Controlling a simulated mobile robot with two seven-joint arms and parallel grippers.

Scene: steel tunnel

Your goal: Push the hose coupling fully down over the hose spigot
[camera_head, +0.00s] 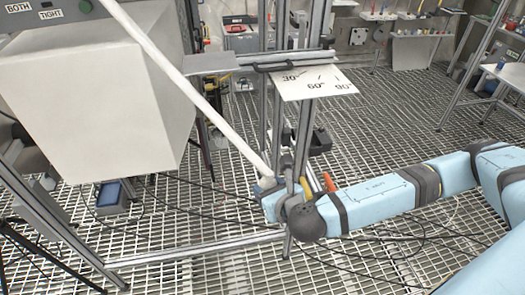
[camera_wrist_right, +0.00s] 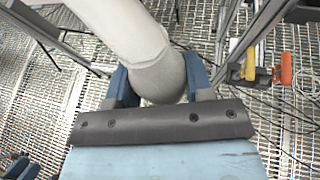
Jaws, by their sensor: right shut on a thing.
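A long pale hose (camera_head: 180,85) slants from the top left down to my right gripper (camera_head: 268,188) in the head view. In the right wrist view the hose (camera_wrist_right: 108,22) ends in a thicker, rounded grey end piece, which looks like the hose coupling (camera_wrist_right: 158,72). The blue fingers of my right gripper (camera_wrist_right: 158,86) stand on both sides of it, shut on it. The coupling's lower end is hidden by the gripper. I cannot make out the hose spigot in either view.
A white angle plate (camera_head: 312,82) sits on metal uprights just beyond my right gripper. Orange-handled (camera_wrist_right: 286,70) and yellow-handled tools are close by. Cables cross the grated floor (camera_head: 400,115); shelves stand behind.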

